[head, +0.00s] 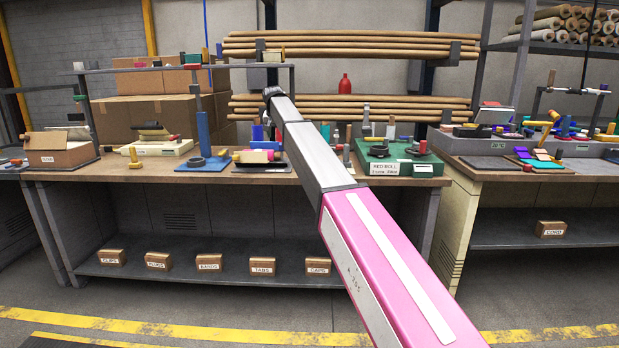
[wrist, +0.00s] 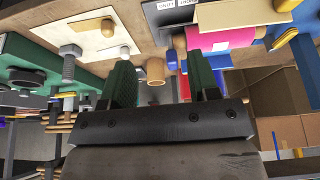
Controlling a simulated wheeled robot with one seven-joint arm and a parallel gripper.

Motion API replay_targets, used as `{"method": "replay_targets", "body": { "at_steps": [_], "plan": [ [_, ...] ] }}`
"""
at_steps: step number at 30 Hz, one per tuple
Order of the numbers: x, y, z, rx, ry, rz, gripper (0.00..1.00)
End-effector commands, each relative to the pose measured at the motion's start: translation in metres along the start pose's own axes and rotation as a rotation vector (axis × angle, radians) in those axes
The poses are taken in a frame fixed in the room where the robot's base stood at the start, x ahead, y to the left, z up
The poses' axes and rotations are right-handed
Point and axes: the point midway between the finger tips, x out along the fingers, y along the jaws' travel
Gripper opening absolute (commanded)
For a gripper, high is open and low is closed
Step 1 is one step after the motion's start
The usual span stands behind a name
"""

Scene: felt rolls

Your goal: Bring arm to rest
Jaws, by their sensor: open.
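My arm (head: 320,165), pink near me and grey farther out, reaches from the lower right across the middle bench. Its far end stands above the bench top in the head view, and the gripper itself is hard to make out there. In the wrist view my gripper (wrist: 160,78) shows two dark green fingers spread apart, with nothing held between them. The wrist view looks inverted, with the bench surface at the top. A tan cylinder (wrist: 156,70) appears in the gap beyond the fingers; I cannot tell how far it is.
The middle bench (head: 120,176) carries a blue upright post (head: 203,133), a green case (head: 395,160) labelled as red roll, and an open carton (head: 60,152). A second cluttered bench (head: 560,176) is at right.

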Motion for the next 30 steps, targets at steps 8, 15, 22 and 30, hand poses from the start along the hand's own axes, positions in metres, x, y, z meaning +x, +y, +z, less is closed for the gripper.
{"method": "replay_targets", "body": {
  "at_steps": [8,15,22,30],
  "plan": [
    [0.031,0.025,0.029,-0.005,-0.021,0.007,0.55],
    [0.070,0.056,0.069,-0.011,-0.049,0.014,0.55],
    [0.126,0.109,0.140,-0.020,-0.096,0.022,0.55],
    [0.201,0.196,0.275,-0.031,-0.181,0.028,0.55]
  ]
}}
